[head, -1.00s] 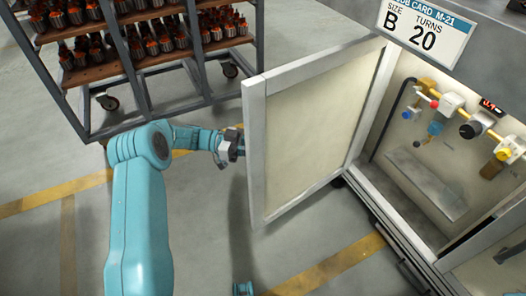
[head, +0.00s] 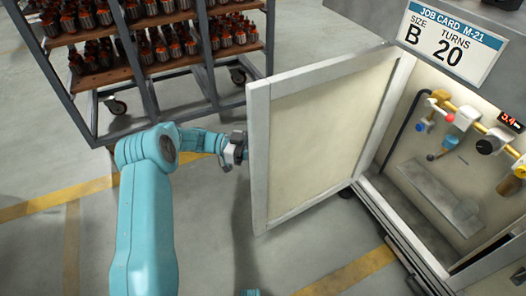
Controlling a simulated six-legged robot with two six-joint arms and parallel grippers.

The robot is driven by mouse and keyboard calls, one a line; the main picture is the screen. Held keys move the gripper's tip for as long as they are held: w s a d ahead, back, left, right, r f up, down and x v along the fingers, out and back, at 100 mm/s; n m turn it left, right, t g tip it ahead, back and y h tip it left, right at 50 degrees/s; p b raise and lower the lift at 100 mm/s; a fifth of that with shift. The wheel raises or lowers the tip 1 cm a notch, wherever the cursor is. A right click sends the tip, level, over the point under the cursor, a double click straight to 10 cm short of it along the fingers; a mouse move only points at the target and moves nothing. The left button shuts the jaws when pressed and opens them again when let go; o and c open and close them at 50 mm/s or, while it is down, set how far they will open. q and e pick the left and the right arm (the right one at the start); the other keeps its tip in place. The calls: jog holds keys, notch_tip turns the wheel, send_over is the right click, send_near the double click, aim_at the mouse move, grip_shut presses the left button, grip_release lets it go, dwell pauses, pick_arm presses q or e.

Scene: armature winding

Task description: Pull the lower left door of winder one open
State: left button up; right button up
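The lower left door (head: 322,140) of the winder stands wide open, swung out to the left of the cabinet opening. It is a pale panel in a light grey frame. My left gripper (head: 236,150) is at the outer side of the door, close to its free edge. Its fingertips are partly hidden by the door edge, and I cannot tell whether they grip anything. No handle is visible from here. My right gripper is not in view.
Inside the cabinet, colored valves and knobs (head: 464,118) sit on a pipe beside a small red display (head: 510,121). A job card (head: 452,42) reads B, 20 turns. A wheeled rack (head: 140,75) of wound parts stands behind my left arm.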

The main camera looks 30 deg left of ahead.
pick_arm(q)
jog(key=shift+o, duration=1.3)
jog(key=shift+w+d, duration=0.3)
jog(key=shift+a, duration=0.1)
jog(key=shift+s, duration=0.1)
